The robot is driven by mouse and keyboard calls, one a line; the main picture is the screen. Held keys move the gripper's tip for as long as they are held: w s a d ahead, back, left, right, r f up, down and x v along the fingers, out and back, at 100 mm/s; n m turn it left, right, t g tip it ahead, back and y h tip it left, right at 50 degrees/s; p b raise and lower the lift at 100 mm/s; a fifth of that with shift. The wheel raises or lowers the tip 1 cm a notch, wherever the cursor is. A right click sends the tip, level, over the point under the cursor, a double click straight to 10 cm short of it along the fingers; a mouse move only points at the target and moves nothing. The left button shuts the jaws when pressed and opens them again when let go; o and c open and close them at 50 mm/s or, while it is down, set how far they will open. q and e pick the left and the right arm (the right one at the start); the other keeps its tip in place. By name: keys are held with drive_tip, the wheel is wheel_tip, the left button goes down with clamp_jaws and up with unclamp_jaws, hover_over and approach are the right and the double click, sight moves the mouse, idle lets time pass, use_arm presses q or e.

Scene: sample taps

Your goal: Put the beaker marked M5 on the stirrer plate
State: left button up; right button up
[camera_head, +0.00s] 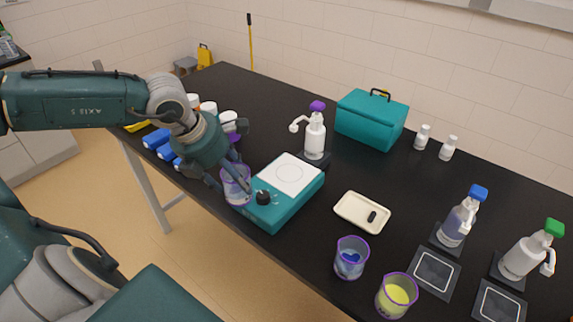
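The teal stirrer (285,196) has a bare white top plate (291,174) and a black knob on its front. A clear beaker with a purple rim (237,190) is at the stirrer's left side, close to the table's front edge. My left gripper (228,172) is at this beaker, with its fingers by the rim; I cannot tell whether they are closed on it. A beaker with blue contents (350,260) and a beaker with yellow liquid (396,295) stand at the front right. No beaker marking is legible, so I cannot tell which is M5. My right gripper is not in view.
A cream tray (362,213) with a dark stir bar lies right of the stirrer. A purple-capped tap bottle (314,135) stands behind it. Blue-capped (461,218) and green-capped (530,254) bottles stand right. A teal box (371,120) stands at the back.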

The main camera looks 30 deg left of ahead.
use_arm(q)
drive_tip(key=shift+w+d, duration=0.1)
drive_tip(key=shift+w, duration=0.15)
drive_tip(key=w+d+f+p, duration=0.1)
drive_tip(key=w+p, duration=0.2)
drive_tip(key=w, duration=0.2)
drive_tip(key=w+d+p, duration=0.1)
drive_tip(key=w+p, duration=0.3)
drive_tip(key=w, duration=0.2)
drive_tip(key=w+d+f+p, duration=0.1)
drive_tip(key=w+p, duration=0.2)
drive_tip(key=w, duration=0.3)
drive_tip(key=shift+d+f+p, duration=0.15)
drive_tip(key=shift+f+p, duration=0.15)
drive_tip(key=shift+f, duration=0.45)
drive_tip(key=shift+f, duration=0.15)
drive_tip(key=o, duration=1.2)
